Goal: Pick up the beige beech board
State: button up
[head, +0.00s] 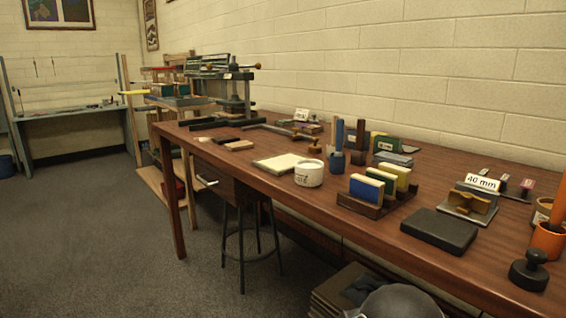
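A small flat beige block (239,145), which looks like the beech board, lies on the brown wooden table (330,212) near its left front edge. A dark flat block (226,139) lies just left of it and behind. The beige block looks clear on top, with nothing resting on it. My gripper is not in view.
A cream pad (272,165) and a white tub (309,173) stand to the right of the block. A screw press (235,97) stands behind it. A stool (241,235) is under the table's front edge. Grey carpet (90,245) is open at the left.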

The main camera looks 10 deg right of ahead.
aim_at(239, 146)
jog(key=k, duration=0.55)
jog(key=u, duration=0.85)
jog(key=i, duration=1.7)
